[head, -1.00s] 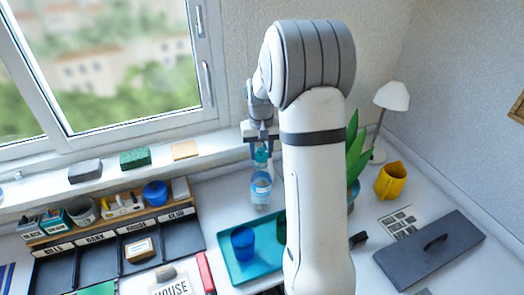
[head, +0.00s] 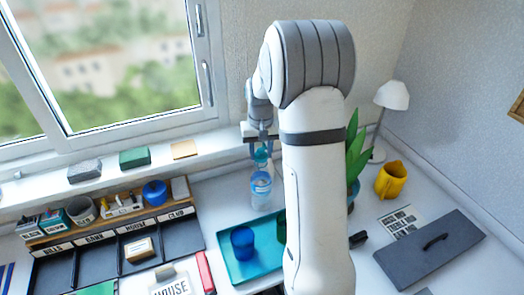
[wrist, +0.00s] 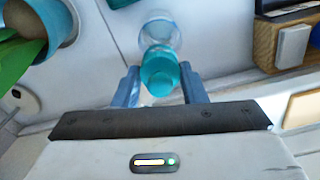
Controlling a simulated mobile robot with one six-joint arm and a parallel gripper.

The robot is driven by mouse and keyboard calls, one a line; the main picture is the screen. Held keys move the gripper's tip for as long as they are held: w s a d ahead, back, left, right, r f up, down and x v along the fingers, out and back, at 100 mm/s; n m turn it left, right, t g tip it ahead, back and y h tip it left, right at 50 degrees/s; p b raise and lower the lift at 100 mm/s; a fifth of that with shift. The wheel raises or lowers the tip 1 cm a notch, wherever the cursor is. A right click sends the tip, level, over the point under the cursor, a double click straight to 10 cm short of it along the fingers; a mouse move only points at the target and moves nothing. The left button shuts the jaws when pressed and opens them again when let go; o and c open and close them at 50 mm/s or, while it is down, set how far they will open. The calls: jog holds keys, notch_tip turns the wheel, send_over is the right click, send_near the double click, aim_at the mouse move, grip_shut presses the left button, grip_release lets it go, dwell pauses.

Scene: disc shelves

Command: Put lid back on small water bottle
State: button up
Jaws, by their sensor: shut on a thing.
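The small water bottle (head: 261,188) is clear with a blue band and stands upright at the back of the desk, just behind the teal tray. The teal lid (wrist: 160,76) is between the two fingers of my gripper (wrist: 160,84), which is shut on it. In the head view my gripper (head: 262,142) is right above the bottle, with the lid at the bottle's top. In the wrist view the clear bottle shows just beyond the lid, in line with it. I cannot tell whether the lid is seated on the neck or only resting there.
The teal tray (head: 238,265) holds a blue cup (head: 243,242) in front of the bottle. A plant (head: 355,150) stands to the right, partly behind my arm. A black sorter (head: 110,262) with a wooden shelf is at left. The window wall is close behind.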

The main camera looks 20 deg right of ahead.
dwell(0.4)
jog(key=o, duration=1.5)
jog(key=shift+r+p, duration=2.35)
jog(key=shift+r, duration=1.15)
jog(key=shift+c, duration=0.2)
grip_shut()
jog(key=shift+f, duration=0.2)
